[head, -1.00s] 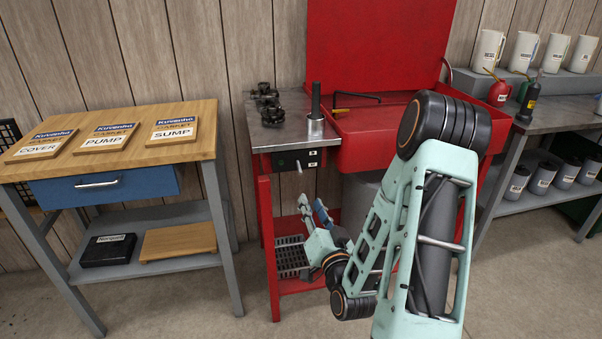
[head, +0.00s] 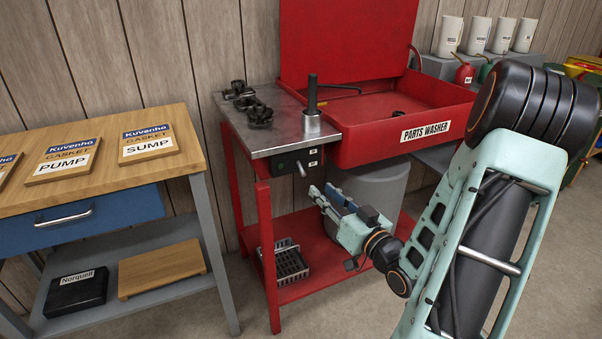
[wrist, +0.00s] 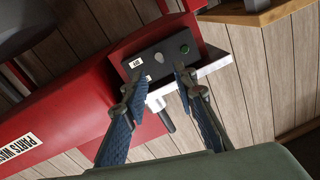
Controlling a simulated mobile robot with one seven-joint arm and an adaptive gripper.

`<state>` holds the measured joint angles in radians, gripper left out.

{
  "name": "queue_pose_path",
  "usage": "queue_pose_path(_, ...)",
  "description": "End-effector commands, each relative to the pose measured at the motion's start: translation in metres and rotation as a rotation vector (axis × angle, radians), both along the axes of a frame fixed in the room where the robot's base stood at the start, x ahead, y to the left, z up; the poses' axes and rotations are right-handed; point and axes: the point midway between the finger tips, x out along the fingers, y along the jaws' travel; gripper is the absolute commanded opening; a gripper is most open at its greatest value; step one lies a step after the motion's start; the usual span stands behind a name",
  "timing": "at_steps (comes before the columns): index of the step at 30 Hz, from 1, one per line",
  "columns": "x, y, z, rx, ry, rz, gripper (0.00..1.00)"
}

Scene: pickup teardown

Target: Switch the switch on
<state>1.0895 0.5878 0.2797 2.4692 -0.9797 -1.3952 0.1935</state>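A dark switch box (head: 297,161) sits under the edge of the metal worktop at the parts washer. A short pale lever (head: 302,169) sticks out and down from its front. In the wrist view the box (wrist: 166,66) shows a light rounded knob or lever end (wrist: 158,57), a white label and a green round spot (wrist: 185,49). My gripper (head: 317,191) is just below and to the right of the lever in the head view. In the wrist view its two fingers (wrist: 157,84) are apart, with nothing between them, in front of the box. Contact with the lever cannot be told.
The red parts washer (head: 425,132) stands right of the box, with a grey drum (head: 375,185) beneath. Black parts and a metal cylinder stand on the worktop (head: 283,135) above. A wooden bench (head: 100,185) stands left.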

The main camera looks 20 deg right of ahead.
Motion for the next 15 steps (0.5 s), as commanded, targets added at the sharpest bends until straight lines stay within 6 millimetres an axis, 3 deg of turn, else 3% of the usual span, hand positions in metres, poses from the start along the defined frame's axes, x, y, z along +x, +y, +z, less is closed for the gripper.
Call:
queue_pose_path(8,0.005,-0.001,-0.001,-0.026,0.007,0.012,0.26)
queue_pose_path(15,0.046,0.006,-0.002,-0.025,0.004,0.014,0.26)
